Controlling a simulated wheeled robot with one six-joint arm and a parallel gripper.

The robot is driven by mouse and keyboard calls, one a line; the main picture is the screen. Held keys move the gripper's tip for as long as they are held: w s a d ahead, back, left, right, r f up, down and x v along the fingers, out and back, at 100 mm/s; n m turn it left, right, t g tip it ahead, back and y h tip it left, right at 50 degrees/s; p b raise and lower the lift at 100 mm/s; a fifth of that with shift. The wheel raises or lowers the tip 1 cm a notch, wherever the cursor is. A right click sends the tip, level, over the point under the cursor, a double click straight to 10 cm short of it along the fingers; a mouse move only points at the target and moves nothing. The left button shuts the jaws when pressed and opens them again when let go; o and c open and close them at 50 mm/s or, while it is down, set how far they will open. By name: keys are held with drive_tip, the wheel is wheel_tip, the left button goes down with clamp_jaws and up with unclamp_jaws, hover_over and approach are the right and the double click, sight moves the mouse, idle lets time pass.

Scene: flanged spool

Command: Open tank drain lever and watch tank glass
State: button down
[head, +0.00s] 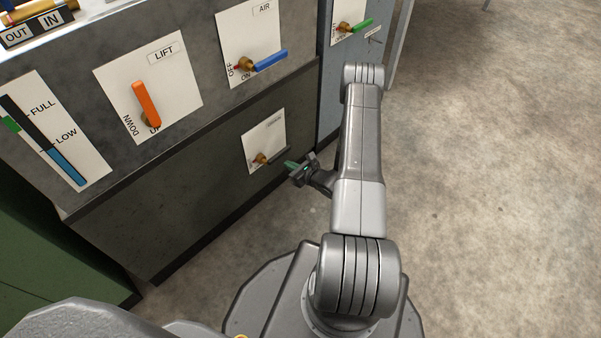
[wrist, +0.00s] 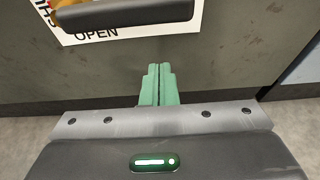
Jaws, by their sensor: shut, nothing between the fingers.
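A white plate (head: 265,134) low on the dark cabinet carries a dark lever (head: 276,156) on a brass pivot; its small label is unreadable in the head view. In the wrist view the dark lever (wrist: 125,13) lies level, pointing right, along the word OPEN; SHUT is partly cut off at left. The tank glass (head: 67,166) shows at the far left of the head view, its blue column topping out about at the LOW mark. My gripper (head: 289,164) has green fingers, shut and empty, just right of the lever's end. In the wrist view my gripper (wrist: 158,72) sits below the lever, apart from it.
Above are the orange LIFT lever (head: 146,103), pointing up, and the blue AIR lever (head: 269,60), pointing right beside ON. A green lever (head: 359,25) is on the blue-grey cabinet behind. Open concrete floor (head: 490,170) lies to the right.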

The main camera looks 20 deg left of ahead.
drive_tip(key=shift+a+r, duration=0.15)
drive_tip(key=shift+r, duration=0.85)
drive_tip(key=shift+a+r, duration=0.1)
drive_tip(key=shift+r, duration=0.85)
